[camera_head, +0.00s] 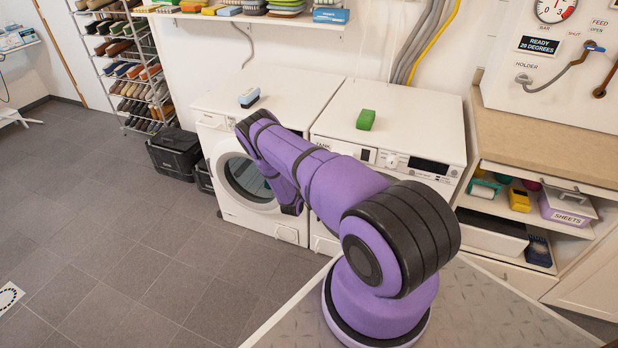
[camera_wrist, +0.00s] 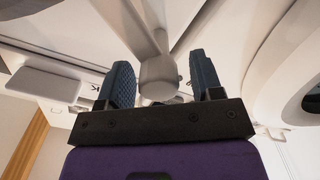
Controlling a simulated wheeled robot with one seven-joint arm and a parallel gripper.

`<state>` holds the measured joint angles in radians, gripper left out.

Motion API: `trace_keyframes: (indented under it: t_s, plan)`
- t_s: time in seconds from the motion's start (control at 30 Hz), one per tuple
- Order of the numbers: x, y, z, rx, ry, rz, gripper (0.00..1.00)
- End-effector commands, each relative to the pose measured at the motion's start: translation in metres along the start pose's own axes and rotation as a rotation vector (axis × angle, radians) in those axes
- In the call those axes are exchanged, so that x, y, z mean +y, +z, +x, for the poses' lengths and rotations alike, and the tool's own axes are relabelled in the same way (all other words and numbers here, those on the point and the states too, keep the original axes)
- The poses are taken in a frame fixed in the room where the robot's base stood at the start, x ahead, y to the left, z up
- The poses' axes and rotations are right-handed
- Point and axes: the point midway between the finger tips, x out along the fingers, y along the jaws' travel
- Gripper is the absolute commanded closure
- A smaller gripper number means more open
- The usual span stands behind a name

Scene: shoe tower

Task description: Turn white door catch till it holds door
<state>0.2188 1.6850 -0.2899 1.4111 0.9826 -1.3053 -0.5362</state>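The white door catch (camera_wrist: 157,72) shows in the wrist view as a pale lever with a round hub at its near end. My gripper (camera_wrist: 160,62) has its two dark blue, ribbed fingers apart, one on each side of this hub. A narrow gap shows beside the hub, wider toward the right finger. In the head view my arm hides the catch. The round washer door (camera_head: 247,180) is on the front of the left white machine (camera_head: 225,140), partly behind my arm. I cannot tell whether it is fully closed.
A second white machine (camera_head: 440,125) stands to the right, with a green block (camera_head: 366,119) on top. A blue and white brush (camera_head: 249,97) lies on the left machine. Black crates (camera_head: 173,152) stand left of it. The grey floor at left is clear.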

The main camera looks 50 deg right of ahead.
Motion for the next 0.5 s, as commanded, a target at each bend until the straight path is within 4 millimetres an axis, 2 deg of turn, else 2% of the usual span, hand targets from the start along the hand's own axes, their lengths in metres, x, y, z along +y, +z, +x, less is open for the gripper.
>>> trace_keyframes:
  t_s: [0.27,0.5]
  plan:
    - [0.000,-0.001,-0.007,0.001,0.000,0.001,0.40]
    - [0.000,-0.001,-0.047,0.001,-0.001,-0.001,0.40]
